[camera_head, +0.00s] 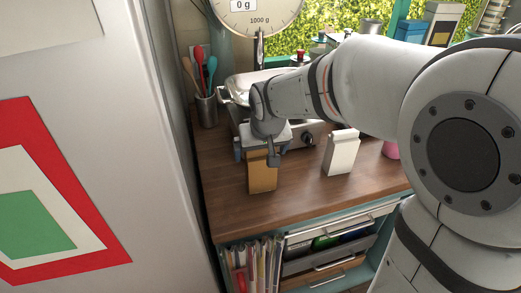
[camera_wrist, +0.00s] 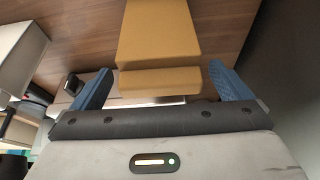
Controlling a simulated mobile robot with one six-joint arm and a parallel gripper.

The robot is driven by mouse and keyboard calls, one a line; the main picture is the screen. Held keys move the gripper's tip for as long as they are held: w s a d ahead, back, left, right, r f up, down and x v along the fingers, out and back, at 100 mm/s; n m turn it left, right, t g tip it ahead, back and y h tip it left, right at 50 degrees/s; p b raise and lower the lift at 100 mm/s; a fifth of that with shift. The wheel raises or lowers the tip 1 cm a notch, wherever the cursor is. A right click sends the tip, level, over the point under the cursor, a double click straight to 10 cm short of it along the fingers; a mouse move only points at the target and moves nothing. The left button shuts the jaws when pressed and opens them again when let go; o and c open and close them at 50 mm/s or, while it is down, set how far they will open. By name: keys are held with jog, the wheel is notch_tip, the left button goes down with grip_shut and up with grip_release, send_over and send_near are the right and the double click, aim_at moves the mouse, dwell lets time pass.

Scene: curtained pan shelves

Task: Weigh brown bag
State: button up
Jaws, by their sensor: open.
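The brown bag (camera_head: 262,176) stands upright on the wooden counter near its front left. It also shows in the wrist view (camera_wrist: 160,35), at the top middle. My gripper (camera_head: 262,150) is over the top of the brown bag, with its jaws open. In the wrist view, the blue fingers of my gripper (camera_wrist: 158,78) lie on either side of the bag's folded top, with a gap on each side. The scale dial (camera_head: 258,12) at the top reads 0 g. A silver pan (camera_head: 238,90) is below it, partly hidden by my arm.
A white bag (camera_head: 341,153) stands right of the brown bag, and a pink object (camera_head: 391,149) is farther right. A utensil cup (camera_head: 207,111) stands at the back left. A white panel (camera_head: 150,150) borders the counter's left side. The front counter strip (camera_head: 225,205) is clear.

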jog(key=v, duration=0.8)
jog(key=shift+b, duration=0.3)
jog(key=shift+c, duration=0.4)
grip_shut()
dwell(0.6)
jog(key=shift+f, duration=0.1)
